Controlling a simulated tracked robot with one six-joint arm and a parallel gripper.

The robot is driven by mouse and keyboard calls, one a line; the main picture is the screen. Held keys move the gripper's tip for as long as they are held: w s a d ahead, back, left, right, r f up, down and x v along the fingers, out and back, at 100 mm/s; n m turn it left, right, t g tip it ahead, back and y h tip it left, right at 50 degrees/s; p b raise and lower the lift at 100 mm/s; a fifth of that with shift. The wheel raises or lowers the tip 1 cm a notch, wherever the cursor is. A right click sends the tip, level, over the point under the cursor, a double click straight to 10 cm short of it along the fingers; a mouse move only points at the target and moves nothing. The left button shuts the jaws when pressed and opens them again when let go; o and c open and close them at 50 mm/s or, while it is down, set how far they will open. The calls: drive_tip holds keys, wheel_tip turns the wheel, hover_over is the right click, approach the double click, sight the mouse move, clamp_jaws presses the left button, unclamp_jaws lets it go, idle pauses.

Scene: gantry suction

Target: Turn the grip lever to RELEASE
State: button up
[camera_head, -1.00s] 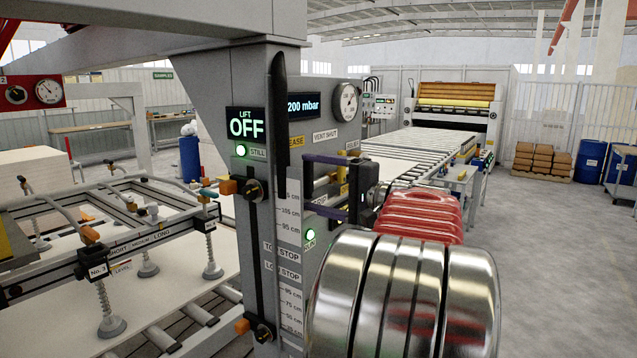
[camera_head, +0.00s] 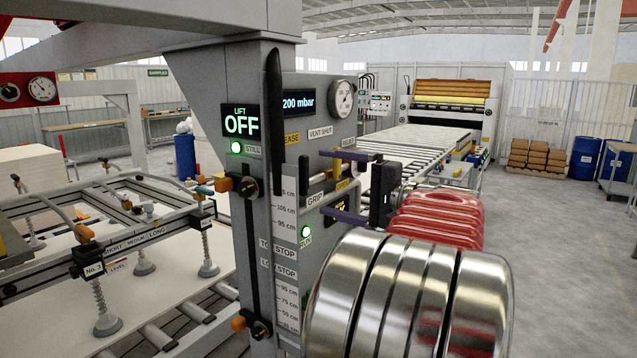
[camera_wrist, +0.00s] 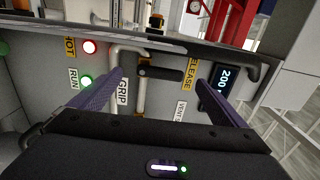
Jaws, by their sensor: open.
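My gripper (camera_head: 338,184) is in front of the grey control panel, its two purple fingers apart and nothing held between them. In the wrist view my gripper (camera_wrist: 161,78) faces the panel. The GRIP label (camera_wrist: 122,93) is beside the left finger. In the head view the GRIP label (camera_head: 315,198) is left of the fingers and the RELEASE label is partly hidden. I cannot tell whether a finger touches the lever.
Grey pipes (camera_wrist: 116,58) run close to the left finger. A pressure gauge (camera_head: 343,98) and a 200 mbar display (camera_head: 298,103) are above the gripper. A lit RUN lamp (camera_head: 306,231) is below left. A suction frame (camera_head: 110,215) stands left.

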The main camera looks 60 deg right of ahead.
drive_tip(key=s, duration=0.8)
drive_tip(key=shift+a+f, duration=0.1)
idle(0.4)
drive_tip(key=w+a+f+n+g+y, duration=0.1)
drive_tip(key=w+a+f+g+y, duration=0.15)
drive_tip(key=w+a+f, duration=0.4)
drive_tip(key=w+a+f+n+g+y, duration=0.1)
drive_tip(key=w+a+f+n+g, duration=0.15)
drive_tip(key=a, duration=0.65)
drive_tip(key=w+a+f+n+g+y, duration=0.1)
drive_tip(key=w+a+f+g+y, duration=0.2)
drive_tip(key=w+a, duration=0.4)
drive_tip(key=s+a+f+n+g+h, duration=0.1)
drive_tip(key=s+a+f+n+h, duration=0.1)
drive_tip(key=a, duration=0.6)
drive_tip(key=s+a+f+n+g+h, duration=0.2)
drive_tip(key=s+a+f+n, duration=0.2)
drive_tip(key=a+f+n, duration=0.3)
drive_tip(key=s+a+f+n+g+h, duration=0.1)
drive_tip(key=s+a+f+n, duration=0.3)
drive_tip(key=a, duration=0.6)
drive_tip(key=shift+f+h, duration=0.4)
drive_tip(key=shift+h, duration=0.15)
drive_tip(key=shift+n, duration=0.25)
